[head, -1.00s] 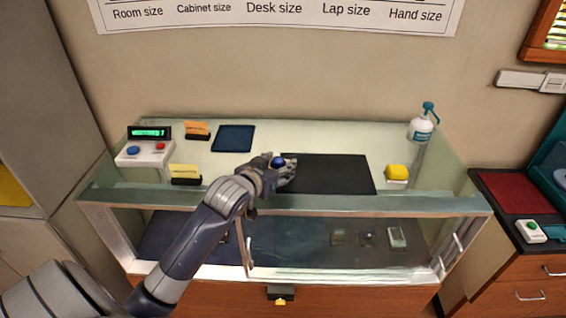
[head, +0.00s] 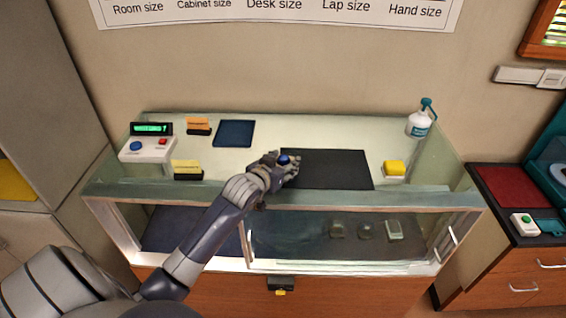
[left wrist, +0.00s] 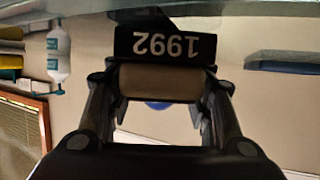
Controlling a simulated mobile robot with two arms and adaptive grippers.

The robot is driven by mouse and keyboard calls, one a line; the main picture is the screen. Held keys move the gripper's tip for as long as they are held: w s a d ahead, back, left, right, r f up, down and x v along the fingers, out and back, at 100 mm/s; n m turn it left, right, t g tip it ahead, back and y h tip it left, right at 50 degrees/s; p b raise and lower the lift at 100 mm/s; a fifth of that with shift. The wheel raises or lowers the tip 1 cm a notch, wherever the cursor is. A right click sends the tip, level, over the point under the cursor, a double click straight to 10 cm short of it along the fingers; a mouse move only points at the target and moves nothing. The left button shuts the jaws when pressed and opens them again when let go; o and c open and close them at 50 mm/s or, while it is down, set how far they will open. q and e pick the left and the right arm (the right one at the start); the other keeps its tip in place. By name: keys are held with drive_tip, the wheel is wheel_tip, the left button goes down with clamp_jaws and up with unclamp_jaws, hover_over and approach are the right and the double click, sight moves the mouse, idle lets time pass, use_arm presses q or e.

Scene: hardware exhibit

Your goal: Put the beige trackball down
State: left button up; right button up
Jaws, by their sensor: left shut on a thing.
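The beige trackball (left wrist: 160,82) is between the fingers of my left gripper (left wrist: 158,112) in the left wrist view, its blue ball partly showing below the beige body. In the head view my left gripper (head: 284,170) is shut on it over the left edge of the black mat (head: 335,170), on the glass counter top. Only the blue ball (head: 284,159) shows clearly there; fingers hide most of the body. I cannot tell whether the trackball touches the mat. A black label reading 1992 (left wrist: 165,45) appears upside down beside the trackball. My right gripper is not in view.
Most of the mat is bare.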

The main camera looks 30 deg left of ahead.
use_arm(q)
drive_tip(key=o, duration=1.2)
drive_tip(key=shift+f, duration=0.1)
drive_tip(key=shift+s+d+r, duration=0.1)
drive_tip(key=shift+s+r, duration=0.15)
drive_tip(key=shift+s, duration=0.25)
drive_tip(key=b+v, duration=0.2)
drive_tip(key=v, duration=0.8)
drive_tip(key=shift+s+r, duration=0.3)
drive_tip(key=shift+s, duration=0.2)
